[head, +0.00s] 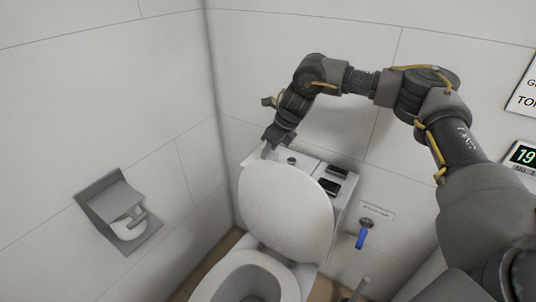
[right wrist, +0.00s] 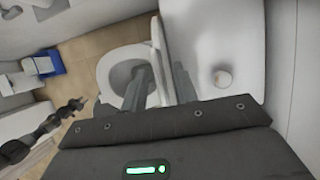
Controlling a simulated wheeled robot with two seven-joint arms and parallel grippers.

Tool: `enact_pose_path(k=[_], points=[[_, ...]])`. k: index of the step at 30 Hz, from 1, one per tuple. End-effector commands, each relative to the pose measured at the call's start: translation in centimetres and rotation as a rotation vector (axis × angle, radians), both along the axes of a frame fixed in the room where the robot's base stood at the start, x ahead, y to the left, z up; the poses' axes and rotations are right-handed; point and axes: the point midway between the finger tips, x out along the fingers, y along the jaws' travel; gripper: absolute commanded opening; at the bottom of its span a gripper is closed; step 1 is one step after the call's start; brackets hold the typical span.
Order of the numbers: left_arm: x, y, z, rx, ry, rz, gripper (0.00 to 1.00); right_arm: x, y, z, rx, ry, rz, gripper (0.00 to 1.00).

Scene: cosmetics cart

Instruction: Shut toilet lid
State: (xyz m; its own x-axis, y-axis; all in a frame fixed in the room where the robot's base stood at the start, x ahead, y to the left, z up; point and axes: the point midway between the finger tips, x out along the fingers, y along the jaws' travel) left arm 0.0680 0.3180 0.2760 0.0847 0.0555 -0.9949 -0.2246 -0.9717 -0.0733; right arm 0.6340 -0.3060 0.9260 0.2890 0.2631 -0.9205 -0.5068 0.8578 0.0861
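The white toilet lid (head: 287,210) stands upright, leaning back towards the tank, with the seat and bowl (head: 245,277) uncovered below it. My right gripper (head: 268,151) is at the lid's upper left edge. In the right wrist view, its two fingers (right wrist: 161,80) stand apart, one on each side of the lid (right wrist: 158,42), whose thin edge shows between them. A gap seems to remain beside the lid, so I take the gripper as open. A dark jointed arm (right wrist: 45,132) shows at lower left there, seemingly my left one; its finger state is unclear.
The tank top (head: 310,168) with dark buttons is behind the lid. A paper holder (head: 120,215) is on the left wall. A blue-handled valve (head: 363,233) is right of the toilet. A blue object (right wrist: 48,62) stands on the floor in the wrist view.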

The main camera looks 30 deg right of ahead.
Motion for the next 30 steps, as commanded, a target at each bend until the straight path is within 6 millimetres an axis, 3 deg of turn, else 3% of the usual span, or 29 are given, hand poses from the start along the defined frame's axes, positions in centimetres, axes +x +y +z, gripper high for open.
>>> enact_pose_path(k=[6, 17, 24, 30], points=[[0.6, -0.5, 0.3, -0.006, -0.009, 0.001, 0.36, 0.7, 0.6, -2.4, 0.000, 0.001, -0.001, 0.29], [2.2, -0.7, 0.3, -0.010, -0.031, 0.001, 0.36, 0.9, 0.7, -3.0, 0.000, 0.000, -0.002, 0.29], [1.5, -0.7, 0.3, -0.010, -0.023, 0.002, 0.36, 0.9, 0.7, -3.0, 0.000, -0.001, -0.002, 0.02], [1.0, -0.7, 0.3, -0.010, -0.015, 0.002, 0.36, 0.9, 0.7, -3.0, 0.000, -0.001, -0.002, 0.00]])
